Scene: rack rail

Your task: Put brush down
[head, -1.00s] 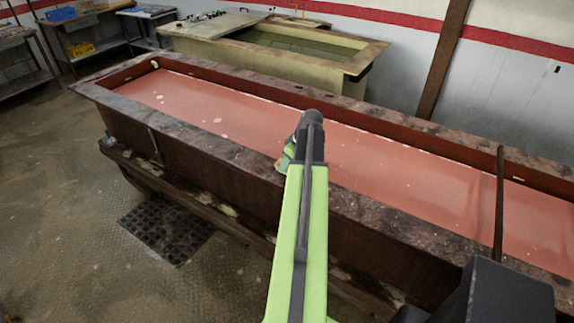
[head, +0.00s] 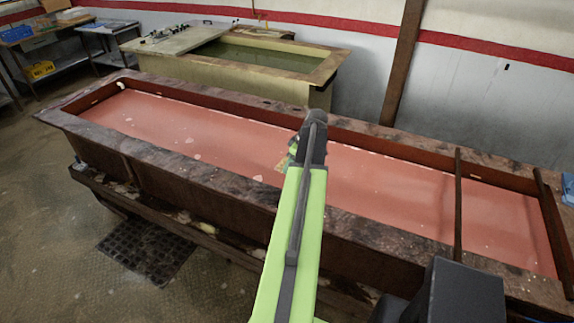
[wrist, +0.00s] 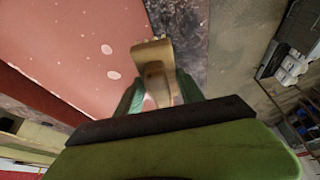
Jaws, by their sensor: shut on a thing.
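The brush (wrist: 153,65) is a tan, wooden-looking piece in the wrist view. It stands up between the green fingers of my gripper (wrist: 159,88), which is shut on it. In the head view my gripper (head: 292,152) is largely hidden behind my own arm, and only a small tan bit of the brush shows beside it. In that picture the gripper appears over the red floor of a long trough (head: 180,140). In the wrist view the brush lines up with the border between the red floor and the dark rim. I cannot tell its height above them.
The trough has a raised dark rim (head: 170,160) and a dark crossbar (head: 458,205) on the right. A yellowish tank (head: 225,75) with greenish liquid stands behind. A dark floor grate (head: 148,250) lies at the left front. A brown post (head: 403,65) leans by the wall.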

